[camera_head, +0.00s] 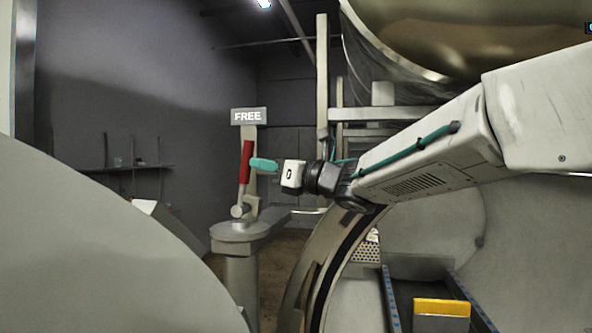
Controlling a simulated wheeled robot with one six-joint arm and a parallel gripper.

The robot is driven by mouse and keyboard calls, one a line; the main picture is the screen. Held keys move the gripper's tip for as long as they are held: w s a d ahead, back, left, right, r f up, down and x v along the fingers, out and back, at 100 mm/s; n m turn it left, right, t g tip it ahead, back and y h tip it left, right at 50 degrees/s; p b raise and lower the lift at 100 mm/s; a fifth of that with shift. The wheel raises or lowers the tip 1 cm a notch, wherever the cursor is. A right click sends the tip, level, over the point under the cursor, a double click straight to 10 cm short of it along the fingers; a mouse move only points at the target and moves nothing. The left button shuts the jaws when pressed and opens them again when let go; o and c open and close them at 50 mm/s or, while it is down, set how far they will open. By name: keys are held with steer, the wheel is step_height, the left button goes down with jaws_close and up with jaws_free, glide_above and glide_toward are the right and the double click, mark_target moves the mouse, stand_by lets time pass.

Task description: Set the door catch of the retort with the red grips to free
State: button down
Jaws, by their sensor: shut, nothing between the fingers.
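The door catch (240,211) is a lever with a red grip (245,161), standing nearly upright on a grey pedestal (249,232) left of centre. A sign reading FREE (248,116) is fixed at the top of the post behind the lever. My gripper (252,163) has teal fingers and reaches in from the right. Its fingers are shut, with the tips beside the red grip at its right side. I cannot tell whether they touch it. The retort's round opening (330,262) is below my arm.
A large rounded grey surface (90,240) fills the lower left. Inside the retort are rails (391,300) and a yellow-topped block (441,308). A big metal vessel (450,35) hangs over the upper right. A shelf (125,168) is on the back wall.

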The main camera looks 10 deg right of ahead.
steer(key=shift+w+a+r, duration=0.35)
steer(key=shift+a+r, duration=0.25)
steer(key=shift+a, duration=0.2)
steer(key=shift+s+d, duration=0.1)
